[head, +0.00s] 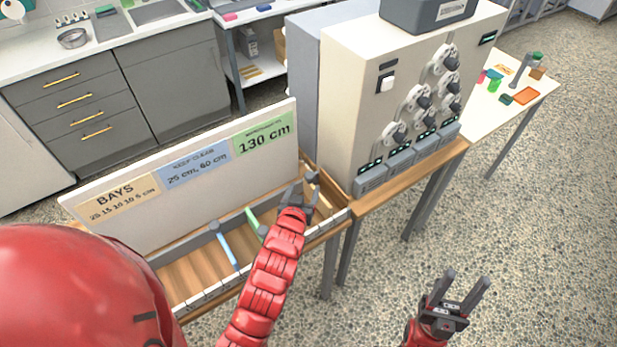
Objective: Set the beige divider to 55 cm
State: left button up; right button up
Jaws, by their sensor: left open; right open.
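A wooden tray (190,273) with a pale marked strip along its front edge holds upright dividers. A blue divider (228,248) and a green divider (252,219) stand across it, with grey knobs on their ends. My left gripper (307,190) is open over the tray's right end. A grey knob (313,177) shows at its fingertips; I cannot tell whether it touches them. I cannot make out the beige divider; it may be hidden behind this gripper. The numbers on the strip are too small to read. My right gripper (464,289) is open and empty above the floor at lower right.
A white board (190,205) behind the tray carries labels: bays, keep clear 25 cm, 60 cm, and 130 cm. A beige machine (400,55) with knobs stands on a wooden table close right of the tray. A white table (535,95) with small items stands farther right.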

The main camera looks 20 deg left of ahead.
aim_at(309, 178)
pick_arm(q)
jog(key=p+x, duration=0.2)
jog(key=x, duration=0.4)
jog(key=shift+w, duration=0.3)
jog(key=shift+w+f, duration=0.25)
jog(key=shift+w, duration=0.05)
grip_shut()
dwell(1.0)
